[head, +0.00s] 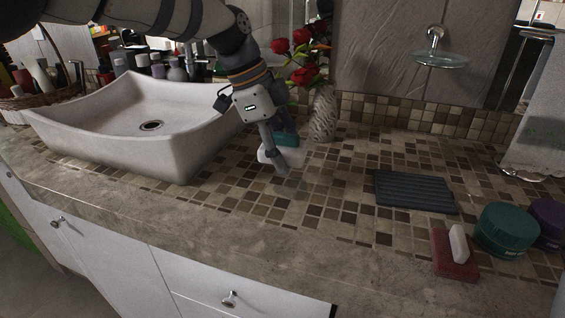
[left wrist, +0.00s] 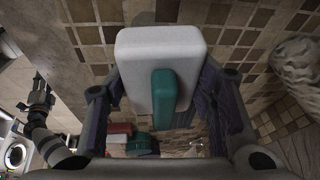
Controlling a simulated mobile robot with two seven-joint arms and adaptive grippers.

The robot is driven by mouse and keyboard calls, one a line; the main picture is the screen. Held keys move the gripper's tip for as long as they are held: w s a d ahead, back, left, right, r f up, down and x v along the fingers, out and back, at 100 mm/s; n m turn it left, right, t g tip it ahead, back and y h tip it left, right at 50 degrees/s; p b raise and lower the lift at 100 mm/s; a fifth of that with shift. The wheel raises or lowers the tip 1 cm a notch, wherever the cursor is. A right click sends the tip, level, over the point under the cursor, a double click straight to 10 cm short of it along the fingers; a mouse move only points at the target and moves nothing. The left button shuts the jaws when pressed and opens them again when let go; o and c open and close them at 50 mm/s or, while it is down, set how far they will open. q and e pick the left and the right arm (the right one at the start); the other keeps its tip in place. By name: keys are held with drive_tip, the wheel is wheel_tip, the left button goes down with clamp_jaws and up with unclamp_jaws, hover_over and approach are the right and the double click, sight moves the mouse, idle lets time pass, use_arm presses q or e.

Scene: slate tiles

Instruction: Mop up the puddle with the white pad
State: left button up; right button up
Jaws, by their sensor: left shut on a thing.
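The white pad (head: 268,154) with a teal handle (head: 287,139) is at my left gripper (head: 281,163), on or just above the tiled counter between the sink and the vase. I cannot tell whether it touches the tiles. The gripper partly hides the pad in the head view. I cannot make out the puddle clearly in either view.
A white sink (head: 180,150) stands at left. A patterned vase (head: 323,115) with red flowers stands close right of the pad. A dark ribbed mat (head: 415,191), red block (head: 455,262), teal jar (head: 505,231) and purple jar (head: 546,222) are at right. The middle tiles are free.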

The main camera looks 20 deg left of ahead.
sight(283, 134)
use_arm(q)
drive_tip(key=shift+r, duration=0.15)
drive_tip(key=shift+r, duration=1.5)
drive_tip(key=shift+f, duration=0.1)
